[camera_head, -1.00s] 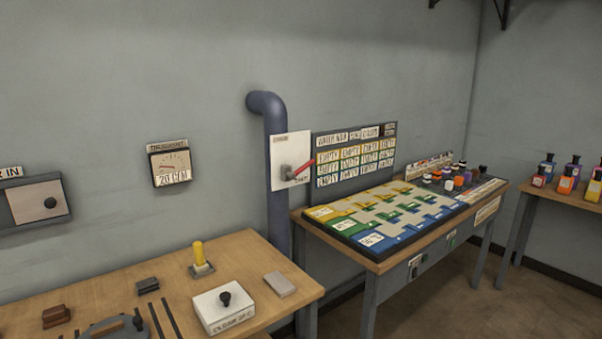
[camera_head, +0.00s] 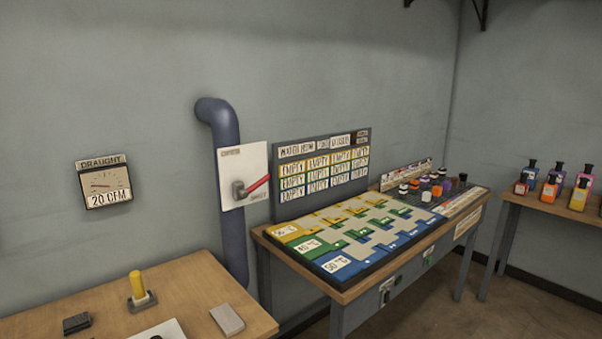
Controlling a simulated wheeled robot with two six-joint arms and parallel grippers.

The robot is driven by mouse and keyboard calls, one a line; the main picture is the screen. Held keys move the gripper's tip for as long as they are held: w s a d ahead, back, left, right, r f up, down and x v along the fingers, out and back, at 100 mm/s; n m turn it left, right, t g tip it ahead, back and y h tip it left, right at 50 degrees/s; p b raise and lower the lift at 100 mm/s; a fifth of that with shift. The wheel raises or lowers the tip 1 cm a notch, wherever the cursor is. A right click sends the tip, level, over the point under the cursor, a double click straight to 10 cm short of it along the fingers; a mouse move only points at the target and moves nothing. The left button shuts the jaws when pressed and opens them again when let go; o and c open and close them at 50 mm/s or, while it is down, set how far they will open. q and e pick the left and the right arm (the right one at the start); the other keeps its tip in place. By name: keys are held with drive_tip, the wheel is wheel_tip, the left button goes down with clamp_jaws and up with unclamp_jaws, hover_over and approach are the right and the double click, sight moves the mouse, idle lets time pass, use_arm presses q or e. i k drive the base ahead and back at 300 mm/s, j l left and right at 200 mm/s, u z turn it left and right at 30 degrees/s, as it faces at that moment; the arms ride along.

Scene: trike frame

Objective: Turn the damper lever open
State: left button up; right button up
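The damper lever (camera_head: 257,185) is a red handle on a grey pivot. It is mounted on a white plate (camera_head: 232,158) in front of a dark blue duct pipe (camera_head: 228,128) on the wall. The handle points to the right and slightly up, with its tip near the plate's right edge. Small lettering at the plate's top and lower right is too small to read surely. Neither of my grippers shows in the head view.
A draught gauge (camera_head: 104,183) on the wall reads 20 CFM. A wooden bench (camera_head: 190,285) stands at lower left with a yellow-handled tool (camera_head: 137,286). A table with a coloured board (camera_head: 285,231) stands right of the pipe. Bottles (camera_head: 552,185) stand on a far-right table.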

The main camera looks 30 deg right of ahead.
sight(243, 194)
drive_tip(key=i+l+z, duration=0.1)
drive_tip(key=l, duration=0.3)
drive_tip(key=i+l+z, duration=0.1)
drive_tip(key=l, duration=0.3)
drive_tip(key=i+l+z, duration=0.1)
drive_tip(key=l, duration=0.3)
drive_tip(key=i+l+z, duration=0.1)
drive_tip(key=i+l, duration=0.15)
drive_tip(key=i+l+z, duration=0.1)
drive_tip(key=l, duration=0.4)
drive_tip(key=i+l, duration=0.25)
drive_tip(key=l+z, duration=0.05)
drive_tip(key=l, duration=0.05)
